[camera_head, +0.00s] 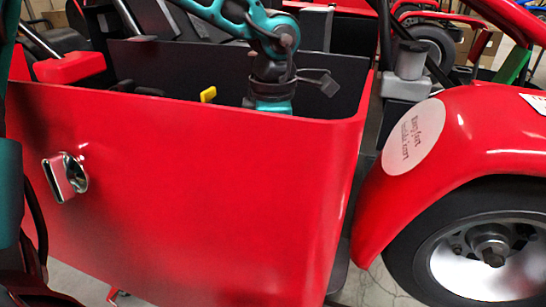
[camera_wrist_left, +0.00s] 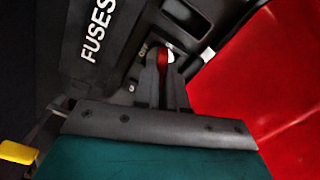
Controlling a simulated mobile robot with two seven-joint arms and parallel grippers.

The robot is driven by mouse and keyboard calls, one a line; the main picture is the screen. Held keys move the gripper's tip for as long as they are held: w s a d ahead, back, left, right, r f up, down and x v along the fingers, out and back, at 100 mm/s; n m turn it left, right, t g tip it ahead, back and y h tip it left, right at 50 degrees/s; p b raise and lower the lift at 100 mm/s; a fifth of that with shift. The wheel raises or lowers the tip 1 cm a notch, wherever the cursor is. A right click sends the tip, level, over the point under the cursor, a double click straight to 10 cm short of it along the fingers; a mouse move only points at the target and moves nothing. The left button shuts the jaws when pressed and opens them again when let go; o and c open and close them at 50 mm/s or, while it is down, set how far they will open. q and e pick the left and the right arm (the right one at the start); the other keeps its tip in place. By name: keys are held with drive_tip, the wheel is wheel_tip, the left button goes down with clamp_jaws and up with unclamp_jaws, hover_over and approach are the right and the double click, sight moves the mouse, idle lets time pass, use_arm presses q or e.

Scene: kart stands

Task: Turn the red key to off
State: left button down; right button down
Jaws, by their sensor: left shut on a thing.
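The red key (camera_wrist_left: 164,66) shows as a small red piece between the fingertips of my left gripper (camera_wrist_left: 163,80) in the left wrist view. The gripper is shut on it. Small white lettering (camera_wrist_left: 143,51) sits just left of the key, partly covered. The key's exact angle is hard to tell. In the head view my left arm reaches down behind the red body panel (camera_head: 190,190), which hides its fingers and the key. My right gripper is not in view.
A dark panel marked FUSES (camera_wrist_left: 97,35) lies left of the gripper. A yellow piece (camera_head: 208,94) stands inside the kart, left of my arm. The red fender (camera_head: 460,140) and wheel (camera_head: 480,245) are at the right. A chrome fitting (camera_head: 65,175) sticks out of the red panel.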

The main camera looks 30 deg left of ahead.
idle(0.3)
use_arm(q)
drive_tip(key=shift+f+n+b, duration=0.1)
drive_tip(key=shift+n+b, duration=1.1)
drive_tip(key=c, duration=1.5)
unclamp_jaws()
drive_tip(key=shift+s, duration=0.1)
drive_tip(key=shift+c, duration=0.2)
drive_tip(key=o, duration=0.4)
